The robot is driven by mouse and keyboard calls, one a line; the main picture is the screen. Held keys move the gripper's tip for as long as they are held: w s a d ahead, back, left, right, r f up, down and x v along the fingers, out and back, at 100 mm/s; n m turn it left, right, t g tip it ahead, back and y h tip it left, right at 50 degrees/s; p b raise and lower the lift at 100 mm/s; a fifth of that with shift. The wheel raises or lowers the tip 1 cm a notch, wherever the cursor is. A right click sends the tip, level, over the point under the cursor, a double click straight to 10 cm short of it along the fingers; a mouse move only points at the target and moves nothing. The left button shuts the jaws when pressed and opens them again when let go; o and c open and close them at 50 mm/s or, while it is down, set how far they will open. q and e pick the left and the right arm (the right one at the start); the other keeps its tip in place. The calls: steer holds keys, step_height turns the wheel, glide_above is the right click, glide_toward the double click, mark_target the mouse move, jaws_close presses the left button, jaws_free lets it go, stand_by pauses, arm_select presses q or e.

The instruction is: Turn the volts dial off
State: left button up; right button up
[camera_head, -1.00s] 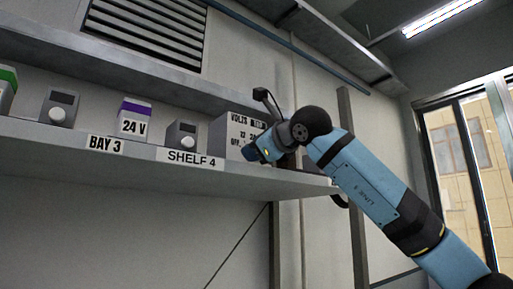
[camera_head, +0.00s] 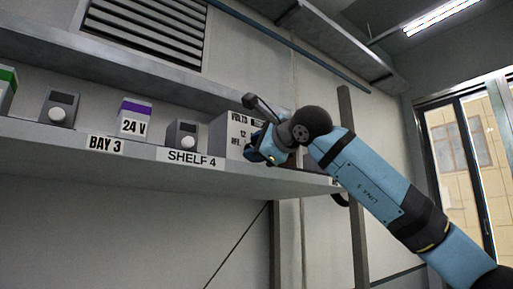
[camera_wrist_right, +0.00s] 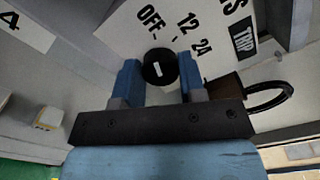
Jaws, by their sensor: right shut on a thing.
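The volts box (camera_head: 219,136) is grey and stands at the right end of the shelf. Its white face (camera_wrist_right: 110,50) fills the top of the right wrist view, printed with OFF, 12, 24 and a TRIP label. The volts dial (camera_wrist_right: 158,70) is a round black knob with a short white mark; I cannot tell for sure which label the mark points at. My right gripper (camera_wrist_right: 160,78) has a blue finger on each side of the dial and is shut on it. In the head view the gripper (camera_head: 254,152) hides the dial. My left gripper is not in view.
The shelf (camera_head: 60,150) also holds a 24 V box (camera_head: 133,124), small grey units with knobs (camera_head: 181,135), and a green-topped box (camera_head: 6,88). A brown part with a black cable loop (camera_wrist_right: 268,97) sits close to the right finger. An upper shelf (camera_head: 150,82) runs above.

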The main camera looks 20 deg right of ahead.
steer(key=o, duration=0.9)
steer(key=shift+c, duration=0.2)
steer(key=shift+o, duration=0.3)
steer(key=shift+w+a+f, duration=0.1)
steer(key=shift+f, duration=0.15)
